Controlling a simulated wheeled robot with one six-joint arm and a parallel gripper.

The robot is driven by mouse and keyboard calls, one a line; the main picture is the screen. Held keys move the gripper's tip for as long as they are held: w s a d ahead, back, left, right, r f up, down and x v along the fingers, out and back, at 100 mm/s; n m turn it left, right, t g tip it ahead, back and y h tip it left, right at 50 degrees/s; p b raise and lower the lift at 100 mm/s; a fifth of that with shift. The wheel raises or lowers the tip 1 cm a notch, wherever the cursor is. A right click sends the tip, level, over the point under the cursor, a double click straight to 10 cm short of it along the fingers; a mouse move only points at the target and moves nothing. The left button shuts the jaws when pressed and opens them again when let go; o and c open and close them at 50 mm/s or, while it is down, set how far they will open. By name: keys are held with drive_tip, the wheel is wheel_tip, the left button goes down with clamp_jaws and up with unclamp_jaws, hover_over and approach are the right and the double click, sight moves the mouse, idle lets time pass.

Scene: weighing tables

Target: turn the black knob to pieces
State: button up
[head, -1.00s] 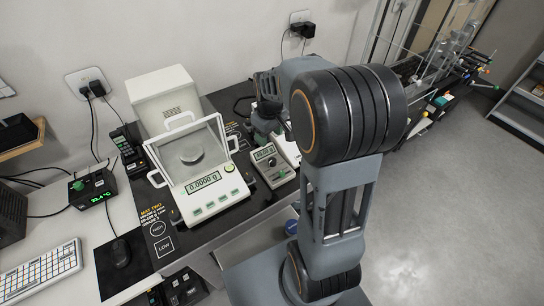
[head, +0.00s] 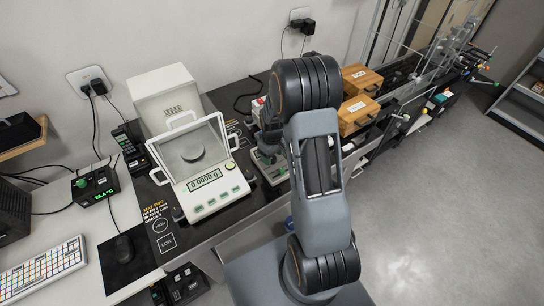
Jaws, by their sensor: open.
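The small bench device (head: 274,174) with a grey-green front stands on the black bench, right of the large balance. My gripper (head: 267,150) is over it, pointing down and open, just left of my arm. It covers the device's display and most of its front. I cannot make out the black knob; the gripper and arm hide that area. Whether the fingers touch anything cannot be told.
The large white balance (head: 205,190) with an open glass lid reads 0.0000 g close on the left. Two wooden boxes (head: 360,79) (head: 357,113) stand right of my arm. A keyboard (head: 40,268) and mouse (head: 122,250) lie at left. The floor at right is clear.

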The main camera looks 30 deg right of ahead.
drive_tip(key=shift+f, duration=0.75)
drive_tip(key=shift+c, duration=0.4)
drive_tip(key=c, duration=0.8)
drive_tip(key=shift+c, duration=0.2)
